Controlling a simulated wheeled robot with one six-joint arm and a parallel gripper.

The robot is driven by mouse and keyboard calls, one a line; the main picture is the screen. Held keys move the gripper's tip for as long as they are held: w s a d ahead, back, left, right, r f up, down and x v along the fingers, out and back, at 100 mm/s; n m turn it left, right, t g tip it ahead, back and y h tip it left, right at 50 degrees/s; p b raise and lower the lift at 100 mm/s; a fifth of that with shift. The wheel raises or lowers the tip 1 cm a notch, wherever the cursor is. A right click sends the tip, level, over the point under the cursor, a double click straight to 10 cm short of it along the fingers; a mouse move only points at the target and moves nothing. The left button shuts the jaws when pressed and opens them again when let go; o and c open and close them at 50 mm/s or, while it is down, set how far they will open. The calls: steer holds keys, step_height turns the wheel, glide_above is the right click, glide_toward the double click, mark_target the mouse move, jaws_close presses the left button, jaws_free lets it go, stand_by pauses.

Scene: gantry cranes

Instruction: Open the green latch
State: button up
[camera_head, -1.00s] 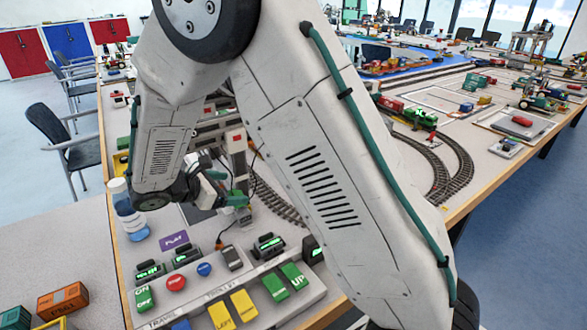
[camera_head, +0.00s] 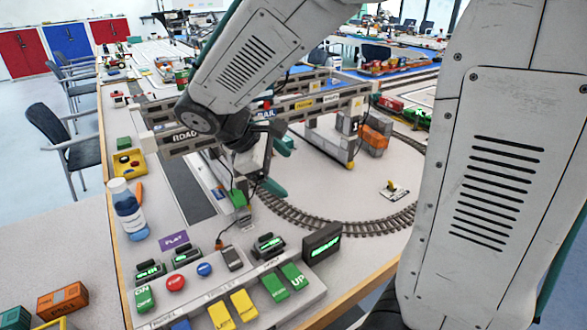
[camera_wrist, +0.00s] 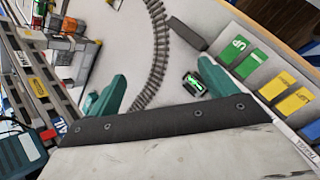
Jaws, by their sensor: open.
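My gripper (camera_head: 284,168) is open and empty above the table, beside the gantry crane (camera_head: 188,143). In the wrist view its two teal fingers (camera_wrist: 160,88) are wide apart, with bare table and curved track between and beyond them. A small bright green part (camera_head: 237,198) sits low at the crane's near foot, left of and below my gripper; I cannot tell whether it is the green latch. No latch shows clearly in the wrist view.
The control panel (camera_head: 210,318) with green, yellow, red and blue buttons lies in front, with a dark display box (camera_head: 322,243) at its right. Curved track (camera_head: 330,225) runs behind it. A small card with a yellow piece (camera_head: 392,190) lies inside the curve.

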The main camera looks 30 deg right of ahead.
steer(key=s, duration=0.1)
steer(key=s+r+m+y, duration=0.1)
steer(key=s, duration=0.1)
steer(key=s+m, duration=0.1)
steer(key=shift+s+d+r, duration=0.15)
steer(key=shift+d+r, duration=0.15)
steer(key=shift+r, duration=0.05)
